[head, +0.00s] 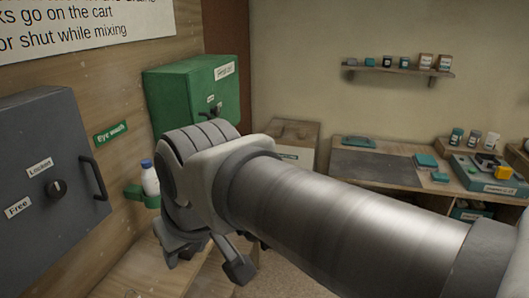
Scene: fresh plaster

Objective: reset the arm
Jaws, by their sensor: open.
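My arm reaches from the lower right across the middle of the head view, with a broad metal link in the foreground. My gripper (207,262) hangs at its far end, low and left of centre. Its two fingers are spread apart and nothing shows between them. It is over or near a light wooden surface (140,270) at the lower left; I cannot tell the height. The arm hides part of the back of the room.
A grey cabinet (45,170) with handle and knob is on the left wall. A green box (195,92) and a bottle (149,178) in a green holder are beside it. A workbench (375,165) with small items stands at the right, below a shelf (400,70).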

